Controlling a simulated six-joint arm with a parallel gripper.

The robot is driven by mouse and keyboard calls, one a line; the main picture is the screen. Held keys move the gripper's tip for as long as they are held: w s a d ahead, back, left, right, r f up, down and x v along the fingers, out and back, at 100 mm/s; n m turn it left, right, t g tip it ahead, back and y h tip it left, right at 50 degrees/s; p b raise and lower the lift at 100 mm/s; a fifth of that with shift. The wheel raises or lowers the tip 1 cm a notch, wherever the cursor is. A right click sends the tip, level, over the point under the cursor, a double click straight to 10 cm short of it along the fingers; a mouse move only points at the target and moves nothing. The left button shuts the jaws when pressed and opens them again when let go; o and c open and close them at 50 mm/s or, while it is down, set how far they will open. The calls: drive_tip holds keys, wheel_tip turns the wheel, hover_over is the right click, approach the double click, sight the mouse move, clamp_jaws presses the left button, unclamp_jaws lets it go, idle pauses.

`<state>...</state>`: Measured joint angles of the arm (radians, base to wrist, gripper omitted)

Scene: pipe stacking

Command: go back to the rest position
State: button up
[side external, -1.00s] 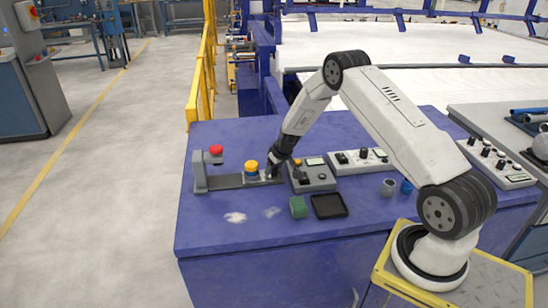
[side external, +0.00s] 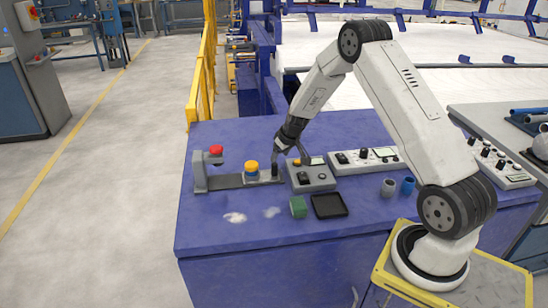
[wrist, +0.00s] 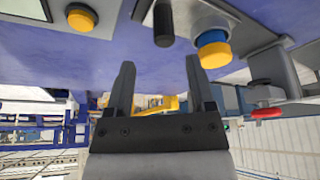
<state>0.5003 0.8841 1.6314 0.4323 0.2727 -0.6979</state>
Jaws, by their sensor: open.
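My gripper (side external: 290,157) is open and empty above the blue table (side external: 225,270), between a grey fixture and a control box. In the wrist view my gripper (wrist: 160,63) shows its two dark fingers spread apart. The grey fixture (side external: 200,178) carries a post with a red cap (side external: 216,149), a yellow-topped blue cylinder (side external: 251,167) and a dark upright peg (side external: 275,170). In the wrist view the peg (wrist: 163,25) and the yellow-topped cylinder (wrist: 213,50) lie beyond the fingertips, apart from them.
The control box (side external: 312,178) stands just right of the fixture. A green block (side external: 298,207) and a black tray (side external: 329,206) lie in front of it. A grey pipe (side external: 388,187) and a blue pipe (side external: 407,186) stand upright further right. The table's front left is mostly clear.

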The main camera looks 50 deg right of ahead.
drive_tip(key=shift+r, duration=0.1)
idle(0.3)
drive_tip(key=s+a+r+n, duration=0.1)
drive_tip(key=s+a+r, duration=0.3)
drive_tip(key=a, duration=0.3)
drive_tip(key=s+a+r+g+y, duration=0.1)
drive_tip(key=s+a+r, duration=0.25)
drive_tip(key=a, duration=0.25)
drive_tip(key=s+a+r+n, duration=0.1)
drive_tip(key=s+a+r, duration=0.2)
drive_tip(key=s+a, duration=0.3)
drive_tip(key=s+a+r, duration=0.1)
drive_tip(key=s+a, duration=0.4)
drive_tip(key=s, duration=0.2)
drive_tip(key=shift+s+a+g, duration=0.35)
drive_tip(key=shift+s+g, duration=0.05)
